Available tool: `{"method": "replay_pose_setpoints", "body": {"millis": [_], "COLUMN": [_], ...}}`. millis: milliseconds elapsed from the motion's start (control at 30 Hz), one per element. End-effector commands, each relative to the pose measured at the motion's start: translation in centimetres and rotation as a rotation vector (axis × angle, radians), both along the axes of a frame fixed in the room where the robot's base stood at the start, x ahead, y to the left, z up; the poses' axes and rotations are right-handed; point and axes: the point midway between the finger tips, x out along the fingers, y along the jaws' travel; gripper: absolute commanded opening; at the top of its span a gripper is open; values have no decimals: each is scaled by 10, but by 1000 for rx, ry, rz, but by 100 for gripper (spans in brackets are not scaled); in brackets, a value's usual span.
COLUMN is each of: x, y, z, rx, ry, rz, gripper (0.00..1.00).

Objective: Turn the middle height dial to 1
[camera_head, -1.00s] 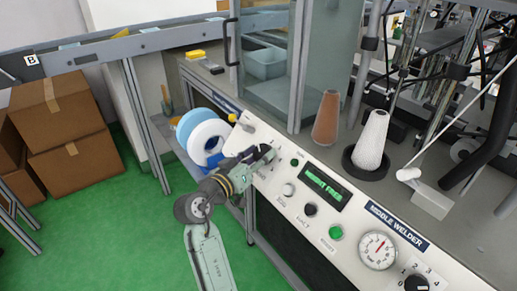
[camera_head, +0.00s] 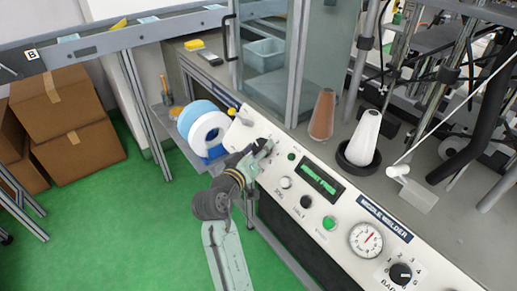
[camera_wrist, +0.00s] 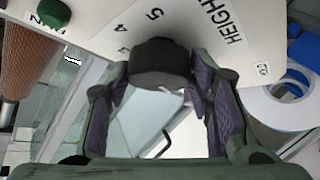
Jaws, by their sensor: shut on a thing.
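The height dial (camera_wrist: 160,64) is a black round knob on the white panel (camera_wrist: 215,30), in the upper middle of the wrist view. My gripper (camera_wrist: 160,82) is shut on the dial, one purple-padded finger on each side. In the head view my gripper (camera_head: 263,148) is at the left end of the panel and covers the dial.
Along the panel are a green button (camera_head: 329,223), a pressure gauge (camera_head: 366,239) and another black dial (camera_head: 400,273). White and blue rolls (camera_head: 210,132) sit left of the panel. A glass cabinet (camera_head: 275,60) and yarn cones (camera_head: 367,137) stand behind it.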

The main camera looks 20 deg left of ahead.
Motion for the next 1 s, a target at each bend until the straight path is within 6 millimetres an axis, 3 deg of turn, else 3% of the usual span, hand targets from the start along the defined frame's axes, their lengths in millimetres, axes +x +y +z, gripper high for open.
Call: {"method": "replay_pose_setpoints", "body": {"millis": [100,133,400,767,1000], "x": [1,1,0,-4,-43], "y": [-2,-2,-1,1,9], "z": [2,2,1,1,6], "rx": [0,0,0,1,0], "ry": [-4,-4,-2,-2,-1], "rz": [-5,-5,-2,0,2], "gripper": [20,49,67,67,67]}}
